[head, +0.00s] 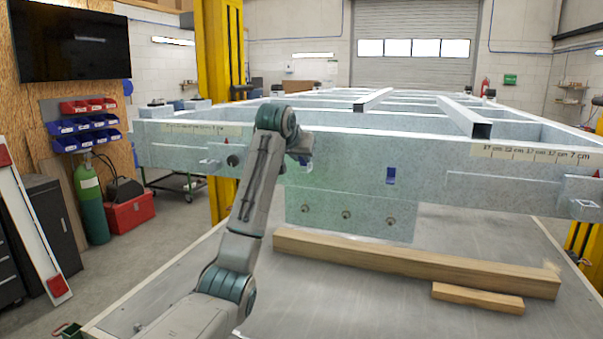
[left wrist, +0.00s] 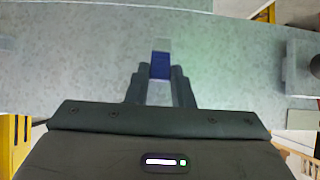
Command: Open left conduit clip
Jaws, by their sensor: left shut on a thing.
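The left conduit clip (left wrist: 160,66) is a small blue piece on the grey frame beam. In the left wrist view it sits between the fingertips of my left gripper (left wrist: 160,76), which is shut on it. A pale strip shows above and below the blue part. In the head view my left gripper (head: 303,157) is at the front face of the beam, and the arm largely hides the clip. A second blue clip (head: 391,175) is on the same beam face, farther right. My right gripper is not in view.
The speckled grey trailer frame (head: 440,155) spans the view above a grey table (head: 300,300). A long wooden beam (head: 410,266) and a short wooden block (head: 478,298) lie on the table. A plate with several bolts (head: 345,214) hangs below the beam. Tape strips show on the beam.

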